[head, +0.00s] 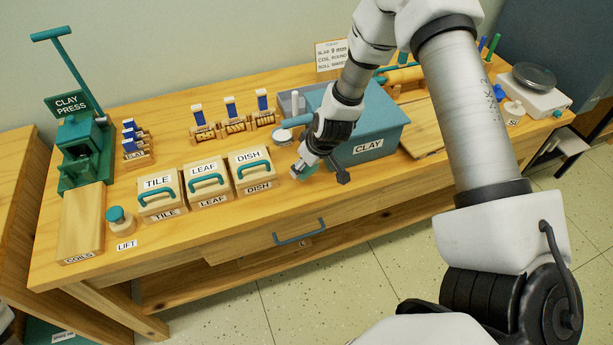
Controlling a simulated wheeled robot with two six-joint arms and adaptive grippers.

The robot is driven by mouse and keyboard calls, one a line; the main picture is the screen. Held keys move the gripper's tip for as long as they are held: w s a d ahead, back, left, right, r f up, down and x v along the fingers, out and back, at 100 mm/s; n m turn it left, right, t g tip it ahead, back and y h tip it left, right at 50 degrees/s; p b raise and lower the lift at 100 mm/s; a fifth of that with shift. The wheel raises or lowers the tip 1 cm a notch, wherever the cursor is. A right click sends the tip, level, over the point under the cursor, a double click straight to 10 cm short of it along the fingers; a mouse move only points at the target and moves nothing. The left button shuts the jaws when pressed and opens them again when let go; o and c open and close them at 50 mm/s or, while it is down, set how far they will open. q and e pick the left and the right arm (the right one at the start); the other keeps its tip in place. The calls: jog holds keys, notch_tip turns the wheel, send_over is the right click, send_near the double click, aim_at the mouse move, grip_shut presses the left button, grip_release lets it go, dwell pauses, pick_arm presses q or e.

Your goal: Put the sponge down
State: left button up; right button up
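My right arm comes in from the right, and its gripper (303,172) points down at the worktable (228,240), just right of the box labelled DISH (256,169) and left of the blue CLAY bin (366,127). A small greenish patch shows at its fingertips. I cannot tell whether this is the sponge or part of the fingers, nor whether the fingers are open or shut. No sponge can be made out clearly elsewhere. My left gripper is not in view.
Boxes labelled TILE (161,196) and LEAF (208,183) stand left of DISH. A green clay press (84,150) stands far left, beside a teal-topped LIFT knob (119,218). Stamps (233,117) line the back. A narrow bare strip runs along the front edge.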

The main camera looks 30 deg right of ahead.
aim_at(306, 181)
notch_tip(306, 181, down, 4)
jog(key=shift+s+r+b, duration=0.1)
jog(key=shift+r+b, duration=0.15)
jog(key=shift+b, duration=0.15)
jog(key=shift+f, duration=0.2)
jog(key=o, duration=1.5)
jog(key=shift+c, duration=0.2)
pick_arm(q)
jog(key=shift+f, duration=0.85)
